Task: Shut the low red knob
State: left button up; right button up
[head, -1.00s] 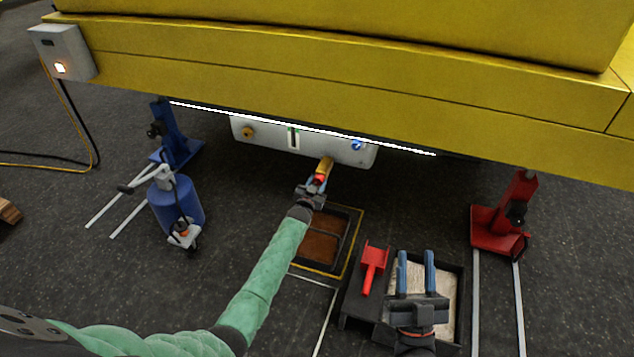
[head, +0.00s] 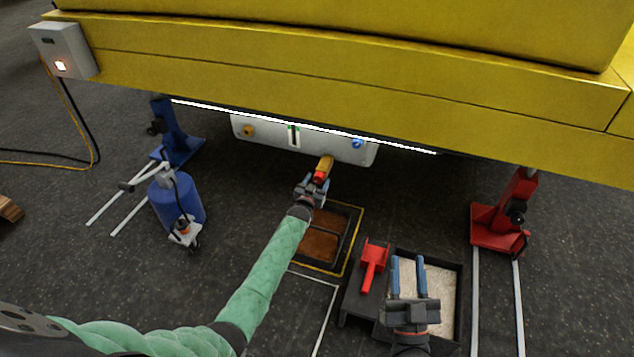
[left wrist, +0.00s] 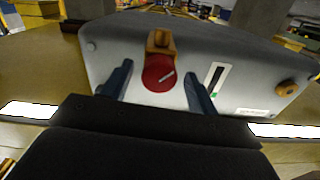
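The low red knob (left wrist: 159,74) is round with a pale line across its face, and it sits on a brass fitting (left wrist: 161,42) on the white tank panel. In the head view the red knob (head: 320,176) shows at the lower end of the brass fitting (head: 325,165), below the panel. My left gripper (left wrist: 158,80) is open, with one finger on each side of the knob and gaps visible. It also shows in the head view (head: 314,182). My right gripper (head: 408,262) is open and empty above the tray at the lower right.
The white panel (head: 270,135) carries a gauge, a yellow knob and a blue knob under the yellow boom (head: 350,75). A rust-coloured tray (head: 318,248) lies below. A red scoop (head: 373,262) lies beside a grit tray (head: 443,290). Blue (head: 176,140) and red (head: 505,220) stands flank the area.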

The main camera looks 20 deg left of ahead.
pick_arm(q)
jog(key=shift+s, duration=0.45)
jog(key=s+p, duration=0.1)
jog(key=s, duration=0.5)
jog(key=shift+s, duration=0.4)
pick_arm(e)
notch_tip(320, 180, down, 14)
jog(key=a+g+h, duration=0.1)
jog(key=g, duration=0.4)
jog(key=shift+w, duration=0.15)
pick_arm(q)
jog(key=shift+a, duration=0.1)
